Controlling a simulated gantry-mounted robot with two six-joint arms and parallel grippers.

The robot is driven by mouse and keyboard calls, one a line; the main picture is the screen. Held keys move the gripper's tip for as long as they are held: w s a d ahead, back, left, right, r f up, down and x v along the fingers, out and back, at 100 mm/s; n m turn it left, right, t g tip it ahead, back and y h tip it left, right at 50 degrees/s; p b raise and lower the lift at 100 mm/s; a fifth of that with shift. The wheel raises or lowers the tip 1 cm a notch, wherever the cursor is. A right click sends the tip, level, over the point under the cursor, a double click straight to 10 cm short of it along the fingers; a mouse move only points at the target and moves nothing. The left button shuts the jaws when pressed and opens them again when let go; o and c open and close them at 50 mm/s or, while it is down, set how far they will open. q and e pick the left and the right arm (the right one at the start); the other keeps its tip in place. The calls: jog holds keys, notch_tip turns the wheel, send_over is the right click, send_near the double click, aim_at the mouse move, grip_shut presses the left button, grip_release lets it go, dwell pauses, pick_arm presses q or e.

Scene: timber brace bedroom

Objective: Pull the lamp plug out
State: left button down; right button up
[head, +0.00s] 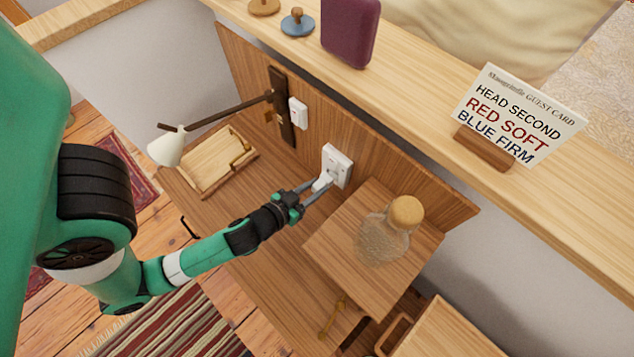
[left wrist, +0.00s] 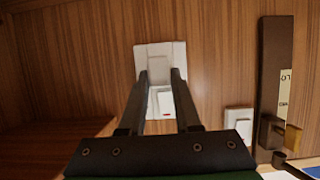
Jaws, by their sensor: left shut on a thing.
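The white lamp plug (head: 322,181) is at the white wall socket (head: 338,160) on the wooden back panel. My left gripper (head: 316,186) is shut on the plug, one finger on each side. In the left wrist view the two dark fingers (left wrist: 160,80) reach the plug (left wrist: 158,70) in front of the socket plate (left wrist: 174,48). A rocker switch with a red mark (left wrist: 166,103) shows between the fingers. I cannot tell whether there is a gap between plug and socket. The lamp has a pale shade (head: 166,149) on a dark arm. My right gripper is not in view.
A corked glass jar (head: 384,236) stands on a raised wooden block right of the gripper. A wooden tray (head: 212,172) lies left, under the lamp. A white wall switch (head: 298,113) is beside the lamp's mount. A guest card (head: 520,115) stands on the ledge above.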

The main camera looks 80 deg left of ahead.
pick_arm(q)
jog(key=shift+s+d+f+b, duration=0.1)
jog(key=shift+s+d+b, duration=0.3)
jog(key=shift+s+b, duration=0.25)
jog(key=shift+s+d+b, duration=0.4)
jog(key=shift+s+b, duration=0.2)
jog(key=shift+s+d+b, duration=0.2)
jog(key=shift+s+b, duration=0.2)
jog(key=shift+s, duration=0.05)
notch_tip(320, 180, up, 20)
jog(key=m+h+p, duration=0.1)
jog(key=p, duration=2.1)
send_over(314, 191)
jog(key=w+d, duration=0.2)
jog(key=d, duration=0.3)
jog(key=w+d+r+m+t+h+p, duration=0.2)
jog(key=w+d+r+m+h+p, duration=0.3)
jog(key=d+p, duration=0.3)
jog(key=shift+w+r+h, duration=0.25)
jog(key=shift+w+h, duration=0.25)
